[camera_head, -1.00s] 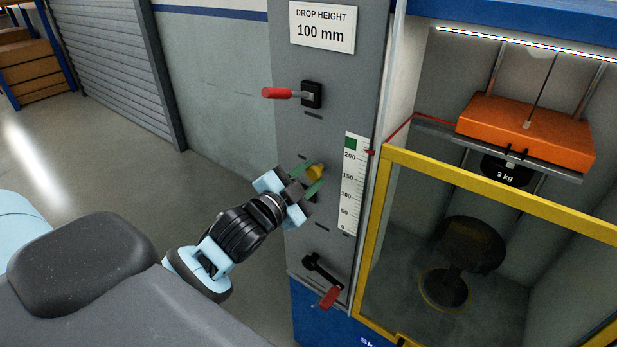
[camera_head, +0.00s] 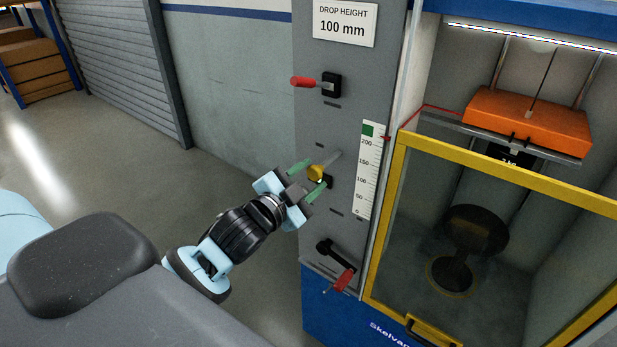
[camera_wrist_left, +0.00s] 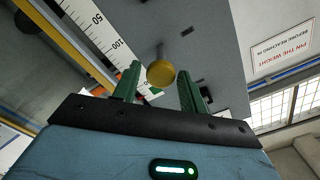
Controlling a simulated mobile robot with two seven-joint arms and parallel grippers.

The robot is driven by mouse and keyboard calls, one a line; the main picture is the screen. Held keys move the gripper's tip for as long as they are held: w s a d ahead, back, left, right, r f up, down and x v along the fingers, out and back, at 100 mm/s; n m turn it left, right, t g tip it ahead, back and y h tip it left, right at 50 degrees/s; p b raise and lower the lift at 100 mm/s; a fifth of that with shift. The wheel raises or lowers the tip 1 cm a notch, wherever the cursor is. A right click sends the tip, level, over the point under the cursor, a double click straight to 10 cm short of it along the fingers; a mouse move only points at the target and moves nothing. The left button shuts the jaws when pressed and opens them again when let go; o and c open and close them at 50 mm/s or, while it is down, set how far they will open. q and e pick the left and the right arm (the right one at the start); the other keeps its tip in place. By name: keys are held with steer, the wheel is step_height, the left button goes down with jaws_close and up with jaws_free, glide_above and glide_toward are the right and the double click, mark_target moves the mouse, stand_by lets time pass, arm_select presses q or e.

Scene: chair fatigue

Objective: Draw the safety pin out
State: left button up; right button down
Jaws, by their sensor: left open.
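The safety pin has a round yellow knob (camera_head: 317,172) and a grey metal shaft that runs from it up and right toward the grey panel (camera_head: 325,125). I cannot tell whether the shaft's far end is still in the panel. My left gripper (camera_head: 309,177) is open in front of the panel, one green finger on each side of the knob. In the left wrist view the knob (camera_wrist_left: 160,73) sits between the fingertips (camera_wrist_left: 159,82), with narrow gaps beside it and the shaft behind. My right gripper is not in view.
A red-handled lever (camera_head: 304,82) is above the pin and a crank with a red grip (camera_head: 344,280) below. A height scale (camera_head: 368,170) is to the right. Beyond it, a yellow-framed guard (camera_head: 480,164) fronts a stool (camera_head: 470,235) under an orange weight (camera_head: 530,122).

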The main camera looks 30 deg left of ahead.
arm_select(q)
steer(key=shift+o, duration=0.7)
steer(key=s+b, duration=0.1)
steer(key=s, duration=0.6)
steer(key=shift+s+a, duration=0.3)
steer(key=shift+s, duration=0.1)
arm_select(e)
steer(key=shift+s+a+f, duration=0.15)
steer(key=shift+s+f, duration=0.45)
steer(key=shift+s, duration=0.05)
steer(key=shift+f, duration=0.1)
